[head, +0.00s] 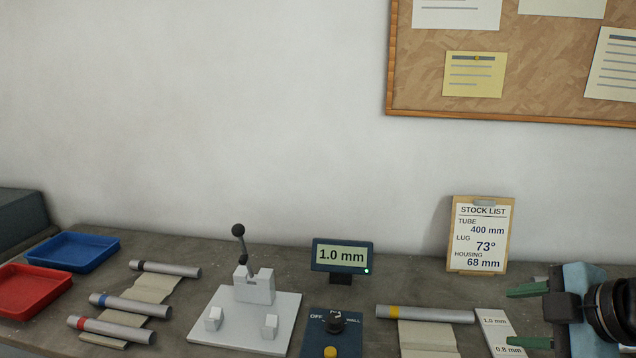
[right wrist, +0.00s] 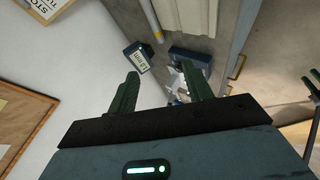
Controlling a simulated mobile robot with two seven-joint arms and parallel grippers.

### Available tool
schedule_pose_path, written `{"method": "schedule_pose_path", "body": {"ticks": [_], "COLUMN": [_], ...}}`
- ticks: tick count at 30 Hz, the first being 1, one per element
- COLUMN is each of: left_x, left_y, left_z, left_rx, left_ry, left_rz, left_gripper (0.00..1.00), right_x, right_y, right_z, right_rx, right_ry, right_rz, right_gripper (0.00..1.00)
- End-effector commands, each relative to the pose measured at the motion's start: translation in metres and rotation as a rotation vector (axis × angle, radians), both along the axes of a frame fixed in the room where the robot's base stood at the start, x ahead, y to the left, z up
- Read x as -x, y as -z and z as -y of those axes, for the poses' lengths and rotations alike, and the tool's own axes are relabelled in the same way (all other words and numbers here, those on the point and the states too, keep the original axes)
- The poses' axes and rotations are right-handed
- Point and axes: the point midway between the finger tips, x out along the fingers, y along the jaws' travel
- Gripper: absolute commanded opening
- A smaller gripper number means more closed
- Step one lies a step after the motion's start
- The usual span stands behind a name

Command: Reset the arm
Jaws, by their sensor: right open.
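My right gripper (head: 511,316) is at the right edge of the head view, over the right end of the bench. Its two green fingers point left and are spread apart, with nothing between them. It also shows in the right wrist view (right wrist: 160,74), open and empty, with the display and the jig beyond the fingertips. The gripper is close to a white label card (head: 494,330) marked 1.0 mm and 0.8 mm; I cannot tell whether they touch.
On the bench stand a white jig (head: 254,290) with an upright lever, a 1.0 mm display (head: 343,255), a dark knob box (head: 350,341) and a yellow-banded tube (head: 440,315). Several tubes and the blue (head: 108,243) and red (head: 62,275) trays are at left. A stock list (head: 481,264) leans behind.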

Motion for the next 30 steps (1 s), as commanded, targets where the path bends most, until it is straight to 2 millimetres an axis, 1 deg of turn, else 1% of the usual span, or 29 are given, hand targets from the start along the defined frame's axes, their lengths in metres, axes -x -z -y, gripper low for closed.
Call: {"method": "schedule_pose_path", "body": {"ticks": [1, 5, 6, 8, 9, 11, 12, 15, 17, 18, 20, 21, 23, 24, 26, 27, 30], "left_x": [-0.001, 0.001, 0.002, 0.003, 0.004, 0.004, 0.004, 0.004, 0.004, 0.004, 0.004, 0.004, 0.004, 0.004, 0.004, 0.004, 0.004], "left_y": [0.000, 0.000, 0.001, 0.002, 0.002, 0.002, 0.002, 0.002, 0.002, 0.002, 0.002, 0.002, 0.002, 0.002, 0.002, 0.002, 0.002], "left_z": [0.000, -0.001, -0.001, -0.002, -0.002, -0.003, -0.003, -0.003, -0.004, -0.004, -0.004, -0.004, -0.004, -0.004, -0.003, -0.003, -0.003], "left_rx": [0.000, -0.002, -0.003, -0.004, -0.006, -0.007, -0.008, -0.009, -0.010, -0.010, -0.010, -0.010, -0.010, -0.010, -0.009, -0.009, -0.008], "left_ry": [0.001, 0.001, 0.002, 0.005, 0.006, 0.007, 0.008, 0.010, 0.010, 0.010, 0.010, 0.010, 0.010, 0.010, 0.010, 0.010, 0.008], "left_rz": [0.002, -0.002, -0.003, -0.007, -0.008, -0.008, -0.007, -0.008, -0.008, -0.008, -0.008, -0.008, -0.008, -0.008, -0.008, -0.008, -0.007], "left_gripper": [0.46, 0.46, 0.46, 0.46, 0.46, 0.46, 0.46, 0.46, 0.46, 0.46, 0.46, 0.46, 0.46, 0.46, 0.46, 0.46, 0.46], "right_x": [0.002, 0.009, 0.013, 0.019, 0.024, 0.032, 0.039, 0.056, 0.068, 0.076, 0.089, 0.099, 0.115, 0.127, 0.144, 0.157, 0.187], "right_y": [0.019, 0.069, 0.085, 0.108, 0.123, 0.145, 0.160, 0.193, 0.211, 0.222, 0.239, 0.250, 0.266, 0.276, 0.290, 0.299, 0.317], "right_z": [-0.002, -0.005, -0.006, -0.008, -0.010, -0.013, -0.015, -0.021, -0.024, -0.027, -0.031, -0.035, -0.040, -0.044, -0.050, -0.054, -0.063], "right_rx": [-0.027, -0.079, -0.095, -0.119, -0.134, -0.157, -0.171, -0.205, -0.221, -0.233, -0.247, -0.258, -0.273, -0.283, -0.293, -0.300, -0.309], "right_ry": [0.010, 0.064, 0.083, 0.117, 0.141, 0.181, 0.208, 0.282, 0.327, 0.359, 0.408, 0.444, 0.502, 0.544, 0.608, 0.652, 0.760], "right_rz": [-0.026, -0.090, -0.110, -0.140, -0.161, -0.193, -0.216, -0.269, -0.300, -0.322, -0.356, -0.381, -0.419, -0.445, -0.486, -0.514, -0.581], "right_gripper": [0.50, 0.50, 0.50, 0.50, 0.50, 0.50, 0.50, 0.50, 0.50, 0.50, 0.50, 0.50, 0.50, 0.50, 0.50, 0.50, 0.50]}}
